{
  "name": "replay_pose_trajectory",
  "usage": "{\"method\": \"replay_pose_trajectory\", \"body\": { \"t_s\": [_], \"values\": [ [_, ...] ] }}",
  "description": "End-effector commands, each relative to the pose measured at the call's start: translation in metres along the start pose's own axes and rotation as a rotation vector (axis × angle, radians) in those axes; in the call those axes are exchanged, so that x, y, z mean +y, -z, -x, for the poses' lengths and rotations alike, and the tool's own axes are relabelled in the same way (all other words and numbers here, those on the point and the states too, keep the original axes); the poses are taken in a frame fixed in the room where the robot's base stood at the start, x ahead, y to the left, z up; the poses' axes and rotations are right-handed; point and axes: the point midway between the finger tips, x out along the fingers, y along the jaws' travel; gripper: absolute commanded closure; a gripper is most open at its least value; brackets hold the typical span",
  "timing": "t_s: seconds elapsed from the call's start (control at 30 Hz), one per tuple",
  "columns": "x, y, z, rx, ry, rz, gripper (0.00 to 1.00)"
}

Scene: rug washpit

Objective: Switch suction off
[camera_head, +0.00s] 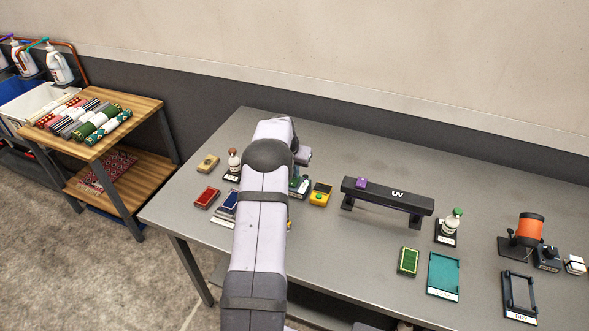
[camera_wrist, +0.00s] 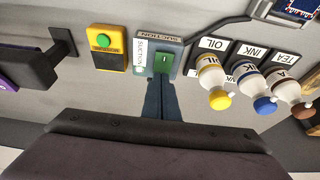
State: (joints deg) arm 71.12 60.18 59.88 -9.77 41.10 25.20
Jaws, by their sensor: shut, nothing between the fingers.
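The suction switch box (camera_wrist: 172,42) is grey-blue with a SUCTION label, upside down in the wrist view. A green rocker (camera_wrist: 164,61) with a small light mark is on it. My gripper (camera_wrist: 161,83) is shut and empty, its dark fingertips in line with the rocker and at its near edge. I cannot tell whether they touch it. In the head view my arm covers the fingers and most of the switch box.
A yellow box with a green button (camera_wrist: 108,45) stands beside the switch. OIL, INK and TEA bottles (camera_wrist: 213,80) stand close on the other side. A dark hose (camera_wrist: 222,28) runs behind them. The black UV stand (camera_head: 388,197) is to the right on the grey table (camera_head: 350,270).

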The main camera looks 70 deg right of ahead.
Motion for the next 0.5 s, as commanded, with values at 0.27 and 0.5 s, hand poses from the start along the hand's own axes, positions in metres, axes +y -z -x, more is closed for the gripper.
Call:
{"method": "replay_pose_trajectory", "body": {
  "t_s": [0.27,0.5],
  "values": [
    [0.0004,-0.0015,-0.0069,0.0,-0.001,0.0,1.0],
    [0.0003,-0.0016,-0.007,0.0,0.0,0.0,1.0]
  ]
}}
